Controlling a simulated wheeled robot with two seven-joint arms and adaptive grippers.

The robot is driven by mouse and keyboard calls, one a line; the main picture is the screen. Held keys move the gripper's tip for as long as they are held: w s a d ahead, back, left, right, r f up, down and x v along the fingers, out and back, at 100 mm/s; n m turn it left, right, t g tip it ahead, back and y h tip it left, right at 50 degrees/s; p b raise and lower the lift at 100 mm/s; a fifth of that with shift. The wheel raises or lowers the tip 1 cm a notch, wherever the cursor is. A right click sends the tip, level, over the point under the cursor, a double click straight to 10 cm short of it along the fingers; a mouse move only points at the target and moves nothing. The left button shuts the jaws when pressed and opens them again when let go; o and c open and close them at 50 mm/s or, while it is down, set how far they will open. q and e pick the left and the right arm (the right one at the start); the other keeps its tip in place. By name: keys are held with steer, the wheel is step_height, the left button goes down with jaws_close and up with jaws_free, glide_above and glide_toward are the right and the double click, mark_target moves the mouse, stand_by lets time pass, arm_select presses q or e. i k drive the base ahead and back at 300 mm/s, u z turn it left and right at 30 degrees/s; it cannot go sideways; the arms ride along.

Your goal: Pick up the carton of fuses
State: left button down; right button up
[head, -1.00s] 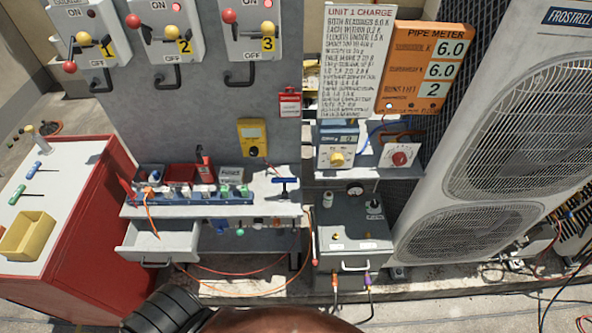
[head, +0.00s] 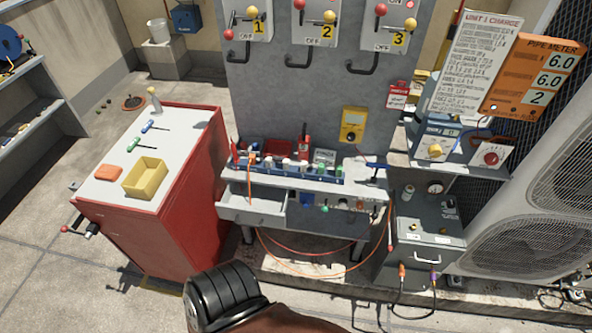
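A small pale box (head: 324,157) with unreadable print stands at the back of the narrow shelf (head: 350,190) below the grey switch panel. It may be the carton of fuses, but the print is too small to tell. A row of small parts on a blue strip partly hides its lower front. Neither of my grippers is in view. Only a dark ribbed part of my own body shows at the bottom edge.
An open drawer (head: 252,207) juts out below the shelf. Cables hang beneath. A grey unit (head: 425,235) and condenser stand at right.

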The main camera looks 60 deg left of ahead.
mark_target(328, 157)
steer(key=k, duration=0.45)
steer(key=u, duration=0.8)
